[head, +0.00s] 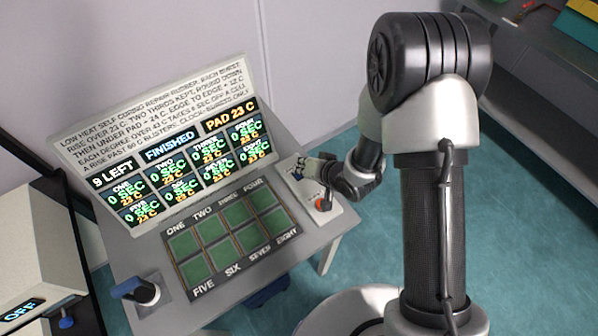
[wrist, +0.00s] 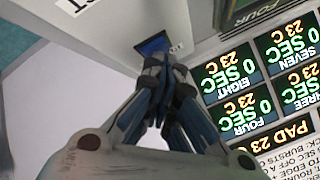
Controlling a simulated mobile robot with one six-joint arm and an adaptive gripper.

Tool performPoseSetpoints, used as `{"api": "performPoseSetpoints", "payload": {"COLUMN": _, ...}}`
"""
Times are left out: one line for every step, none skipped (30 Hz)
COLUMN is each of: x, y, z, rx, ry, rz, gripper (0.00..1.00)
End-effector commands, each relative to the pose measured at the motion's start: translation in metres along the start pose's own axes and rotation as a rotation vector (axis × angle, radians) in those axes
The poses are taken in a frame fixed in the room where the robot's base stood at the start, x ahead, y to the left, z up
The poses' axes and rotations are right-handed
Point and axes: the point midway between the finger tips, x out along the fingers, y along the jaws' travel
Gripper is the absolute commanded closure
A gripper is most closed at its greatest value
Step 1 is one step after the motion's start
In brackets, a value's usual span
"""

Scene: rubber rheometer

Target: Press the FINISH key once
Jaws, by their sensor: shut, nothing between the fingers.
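A blue key (wrist: 153,44) sits on the pale side panel in the wrist view, with a small white label beside it that I cannot read. I cannot tell from its label whether it is the FINISH key. My gripper (wrist: 160,64) is shut and empty, its fingertips right at the near edge of the blue key. Whether they touch it is unclear. In the head view my gripper (head: 304,168) is over the upper end of the side panel (head: 312,207), partly covering the key there.
A display board (head: 190,165) reads "9 LEFT", "FINISHED" and "PAD 23 C", with each cell at 0 SEC. A grid of green pads (head: 222,232) lies before it. A blue-handled lever (head: 140,291) is at front left.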

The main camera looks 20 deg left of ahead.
Motion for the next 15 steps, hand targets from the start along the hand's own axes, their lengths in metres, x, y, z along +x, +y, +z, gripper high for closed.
{"api": "performPoseSetpoints", "payload": {"x": 0.001, "y": 0.002, "z": 0.004, "rx": 0.002, "ry": -0.010, "rz": 0.005, "gripper": 1.00}}
{"api": "performPoseSetpoints", "payload": {"x": 0.001, "y": 0.002, "z": 0.004, "rx": 0.002, "ry": -0.010, "rz": 0.005, "gripper": 1.00}}
{"api": "performPoseSetpoints", "payload": {"x": 0.000, "y": 0.002, "z": 0.004, "rx": 0.002, "ry": -0.010, "rz": 0.006, "gripper": 1.00}}
{"api": "performPoseSetpoints", "payload": {"x": -0.001, "y": 0.002, "z": 0.004, "rx": 0.002, "ry": -0.011, "rz": 0.006, "gripper": 1.00}}
{"api": "performPoseSetpoints", "payload": {"x": -0.001, "y": 0.001, "z": 0.004, "rx": 0.002, "ry": -0.011, "rz": 0.006, "gripper": 1.00}}
{"api": "performPoseSetpoints", "payload": {"x": -0.003, "y": 0.000, "z": 0.003, "rx": 0.002, "ry": -0.011, "rz": 0.006, "gripper": 1.00}}
{"api": "performPoseSetpoints", "payload": {"x": -0.004, "y": -0.001, "z": 0.002, "rx": 0.002, "ry": -0.011, "rz": 0.006, "gripper": 1.00}}
{"api": "performPoseSetpoints", "payload": {"x": -0.005, "y": -0.002, "z": 0.001, "rx": 0.002, "ry": -0.011, "rz": 0.006, "gripper": 1.00}}
{"api": "performPoseSetpoints", "payload": {"x": -0.007, "y": -0.003, "z": 0.000, "rx": 0.001, "ry": -0.011, "rz": 0.006, "gripper": 1.00}}
{"api": "performPoseSetpoints", "payload": {"x": -0.008, "y": -0.004, "z": -0.001, "rx": 0.001, "ry": -0.011, "rz": 0.006, "gripper": 1.00}}
{"api": "performPoseSetpoints", "payload": {"x": -0.009, "y": -0.005, "z": -0.002, "rx": 0.001, "ry": -0.010, "rz": 0.005, "gripper": 1.00}}
{"api": "performPoseSetpoints", "payload": {"x": -0.011, "y": -0.007, "z": -0.004, "rx": 0.001, "ry": -0.009, "rz": 0.005, "gripper": 1.00}}
{"api": "performPoseSetpoints", "payload": {"x": -0.012, "y": -0.007, "z": -0.005, "rx": 0.001, "ry": -0.009, "rz": 0.005, "gripper": 1.00}}
{"api": "performPoseSetpoints", "payload": {"x": -0.013, "y": -0.008, "z": -0.005, "rx": 0.001, "ry": -0.009, "rz": 0.004, "gripper": 1.00}}
{"api": "performPoseSetpoints", "payload": {"x": -0.014, "y": -0.009, "z": -0.006, "rx": 0.001, "ry": -0.008, "rz": 0.004, "gripper": 1.00}}
